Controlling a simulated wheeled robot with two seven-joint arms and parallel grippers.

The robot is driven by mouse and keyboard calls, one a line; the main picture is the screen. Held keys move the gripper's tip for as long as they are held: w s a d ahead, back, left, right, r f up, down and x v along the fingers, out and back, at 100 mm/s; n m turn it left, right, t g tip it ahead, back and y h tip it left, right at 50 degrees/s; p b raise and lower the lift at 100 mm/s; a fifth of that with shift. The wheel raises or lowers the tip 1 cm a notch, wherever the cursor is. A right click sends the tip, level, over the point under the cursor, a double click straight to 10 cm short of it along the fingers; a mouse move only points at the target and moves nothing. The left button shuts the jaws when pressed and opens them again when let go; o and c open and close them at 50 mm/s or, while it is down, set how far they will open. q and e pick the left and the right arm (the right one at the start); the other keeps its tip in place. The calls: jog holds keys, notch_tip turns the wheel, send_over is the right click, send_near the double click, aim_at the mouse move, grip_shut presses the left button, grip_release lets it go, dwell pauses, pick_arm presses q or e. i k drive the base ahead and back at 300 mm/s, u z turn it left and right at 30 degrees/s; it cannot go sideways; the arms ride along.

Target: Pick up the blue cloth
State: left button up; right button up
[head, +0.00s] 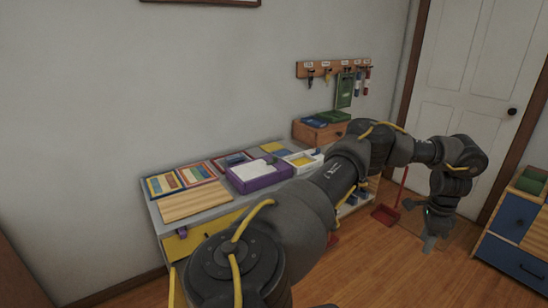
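I cannot pick out a blue cloth with certainty. A small flat blue item (314,122) lies on top of a wooden box at the back of the low shelf; its material is too small to tell. My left gripper (431,241) hangs pointing down at the right, above the wooden floor, apart from the shelf. Its fingers are small and dark, and I cannot tell whether they are open or shut. My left arm crosses the middle of the view and hides part of the shelf. My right gripper is not in view.
The low grey-topped shelf (158,218) holds a purple tray (262,180), a wooden board (195,203) and the wooden box (319,134). A hook rack (335,67) is on the wall. A red dustpan (385,215) is on the floor. A blue-drawered cabinet (512,259) stands right.

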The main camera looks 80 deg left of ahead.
aim_at(232, 159)
jog(key=i, duration=1)
jog(key=u, duration=3.45)
jog(key=i, duration=2)
jog(key=z, duration=1.55)
